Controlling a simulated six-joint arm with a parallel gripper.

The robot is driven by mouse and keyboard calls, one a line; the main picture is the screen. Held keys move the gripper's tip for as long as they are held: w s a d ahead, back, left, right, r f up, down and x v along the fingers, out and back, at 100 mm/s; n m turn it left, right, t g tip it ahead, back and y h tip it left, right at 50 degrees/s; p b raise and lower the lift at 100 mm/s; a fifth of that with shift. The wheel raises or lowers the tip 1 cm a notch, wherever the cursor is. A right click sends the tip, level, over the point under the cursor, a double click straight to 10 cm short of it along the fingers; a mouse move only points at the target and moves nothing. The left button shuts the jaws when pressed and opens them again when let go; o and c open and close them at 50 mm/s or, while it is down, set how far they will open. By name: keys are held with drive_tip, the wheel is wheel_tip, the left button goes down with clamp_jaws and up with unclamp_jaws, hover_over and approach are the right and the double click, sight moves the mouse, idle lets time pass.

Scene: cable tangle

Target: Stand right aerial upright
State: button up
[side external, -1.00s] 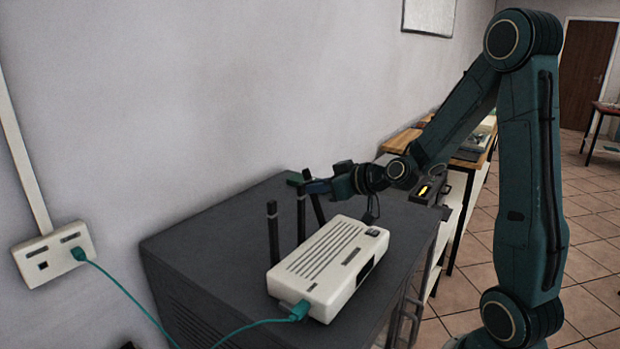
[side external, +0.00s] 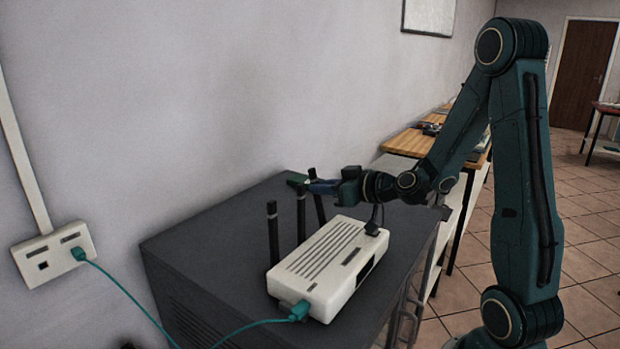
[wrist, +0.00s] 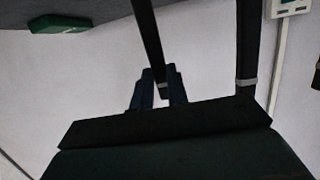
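The white router (side external: 325,265) sits on the dark cabinet with three black aerials along its back. The left aerial (side external: 273,235) and middle aerial (side external: 301,220) stand roughly upright. The right aerial (side external: 319,208) leans, its top tilted toward the left. My gripper (side external: 320,187) is at the upper part of the right aerial, coming from the right. In the wrist view, the blue fingers of my gripper (wrist: 160,88) lie on either side of the right aerial (wrist: 147,35), near its grey band. A light gap shows beside the aerial, so the fingers look open; contact is unclear.
The middle aerial also shows close by in the wrist view (wrist: 247,50). A teal cable (side external: 250,326) runs from the router to the wall socket (side external: 52,254). A black plug (side external: 375,229) sits at the router's far end.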

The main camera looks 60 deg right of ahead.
drive_tip(key=o, duration=0.4)
drive_tip(key=shift+o, duration=0.2)
drive_tip(key=shift+r, duration=0.15)
wheel_tip(320, 180, up, 20)
idle(0.9)
